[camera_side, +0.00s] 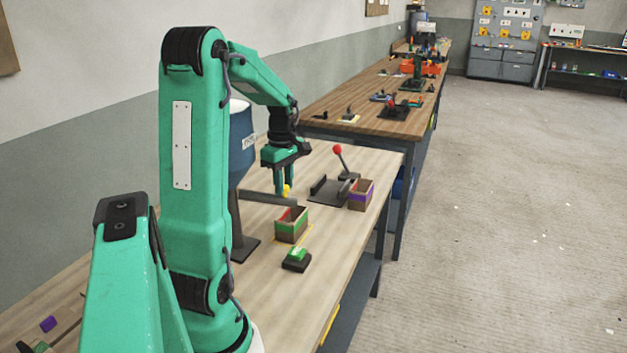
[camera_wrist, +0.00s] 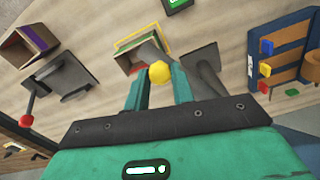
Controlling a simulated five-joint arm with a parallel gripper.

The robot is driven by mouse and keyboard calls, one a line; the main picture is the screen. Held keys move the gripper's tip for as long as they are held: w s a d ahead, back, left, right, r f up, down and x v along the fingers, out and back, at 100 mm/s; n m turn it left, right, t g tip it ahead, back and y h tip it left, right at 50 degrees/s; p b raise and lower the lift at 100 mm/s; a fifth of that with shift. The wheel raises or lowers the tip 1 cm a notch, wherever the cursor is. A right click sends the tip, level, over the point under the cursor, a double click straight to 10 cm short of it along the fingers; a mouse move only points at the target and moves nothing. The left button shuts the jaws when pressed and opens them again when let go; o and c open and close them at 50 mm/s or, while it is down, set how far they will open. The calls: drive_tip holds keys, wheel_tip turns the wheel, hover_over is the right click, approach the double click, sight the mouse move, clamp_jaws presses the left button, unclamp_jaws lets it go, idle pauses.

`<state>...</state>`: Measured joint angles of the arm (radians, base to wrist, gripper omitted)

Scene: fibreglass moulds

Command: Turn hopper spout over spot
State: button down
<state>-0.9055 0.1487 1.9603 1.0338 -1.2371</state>
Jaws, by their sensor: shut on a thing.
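The blue hopper (camera_side: 241,150) stands on a post behind my arm, partly hidden by it. Its grey spout (camera_side: 265,197) reaches out to the right, its end at the near box in the side view. A yellow knob (camera_side: 287,189) stands on the spout; it also shows in the wrist view (camera_wrist: 159,71). My gripper (camera_side: 285,188) points down and is shut on the knob, with a finger on each side in the wrist view (camera_wrist: 159,90). An open green-rimmed box (camera_side: 291,230) stands on a yellow-outlined spot (camera_side: 306,237). The spout end overlaps this box in the wrist view (camera_wrist: 126,60).
A purple-rimmed box (camera_side: 361,196) and a dark fixture (camera_side: 330,191) stand to the right. A red-knobbed lever (camera_side: 343,160) stands behind them. A green button block (camera_side: 297,256) sits in front. A purple block (camera_side: 48,324) lies at the lower left.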

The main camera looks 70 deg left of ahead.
drive_tip(key=shift+w+a+n, duration=0.15)
drive_tip(key=shift+a+n, duration=1.65)
drive_tip(key=shift+a, duration=0.4)
drive_tip(key=c, duration=1.2)
unclamp_jaws()
drive_tip(key=shift+o, duration=0.2)
drive_tip(key=shift+r, duration=0.15)
wheel_tip(320, 180, up, 8)
drive_tip(key=shift+f, duration=0.2)
